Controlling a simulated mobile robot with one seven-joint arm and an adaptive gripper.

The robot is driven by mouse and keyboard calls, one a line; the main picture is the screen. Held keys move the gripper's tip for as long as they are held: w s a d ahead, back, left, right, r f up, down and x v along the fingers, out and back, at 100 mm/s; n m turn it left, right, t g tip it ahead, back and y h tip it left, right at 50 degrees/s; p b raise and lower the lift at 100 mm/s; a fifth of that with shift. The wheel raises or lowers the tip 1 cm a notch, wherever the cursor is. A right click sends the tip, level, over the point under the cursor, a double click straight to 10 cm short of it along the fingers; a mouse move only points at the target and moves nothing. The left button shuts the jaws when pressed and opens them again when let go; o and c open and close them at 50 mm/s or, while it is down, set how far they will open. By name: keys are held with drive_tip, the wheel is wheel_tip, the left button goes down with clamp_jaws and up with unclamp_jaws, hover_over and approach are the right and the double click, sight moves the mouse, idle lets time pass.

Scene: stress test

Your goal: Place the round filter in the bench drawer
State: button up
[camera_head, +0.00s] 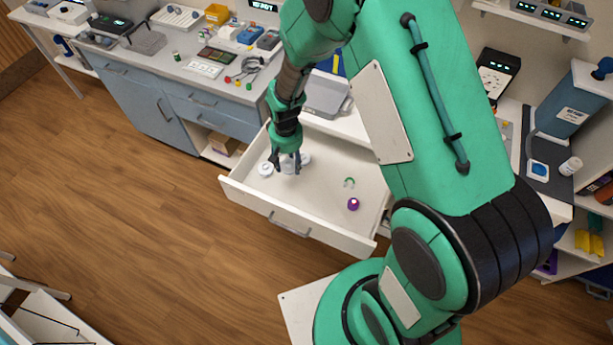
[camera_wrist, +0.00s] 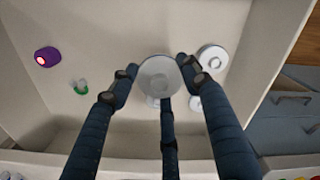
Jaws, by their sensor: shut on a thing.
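The bench drawer (camera_head: 330,222) is pulled open, with a white inside and a grey handle. My gripper (camera_head: 287,166) points down over the left part of the drawer. In the wrist view my gripper (camera_wrist: 157,82) has its dark fingers closed around a round whitish-grey disc, which looks like the round filter (camera_wrist: 157,75). The disc appears over the drawer floor (camera_wrist: 120,35); whether it touches the floor I cannot tell. In the head view the fingers largely hide it.
In the drawer, white round pieces (camera_wrist: 212,58) lie close to the gripper. A purple object (camera_head: 353,204) and a small green curved piece (camera_head: 349,182) lie toward the right. Free floor shows between them.

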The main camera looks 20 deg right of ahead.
sight(290, 172)
wheel_tip(290, 172, down, 6)
drive_tip(key=shift+r+b, duration=0.15)
drive_tip(key=shift+b, duration=0.5)
drive_tip(key=shift+f+b, duration=0.45)
drive_tip(key=shift+f, duration=1.4)
drive_tip(key=shift+f, duration=0.15)
drive_tip(key=o, duration=1)
wheel_tip(290, 172, up, 12)
drive_tip(key=p, duration=0.3)
drive_tip(key=shift+r, duration=0.25)
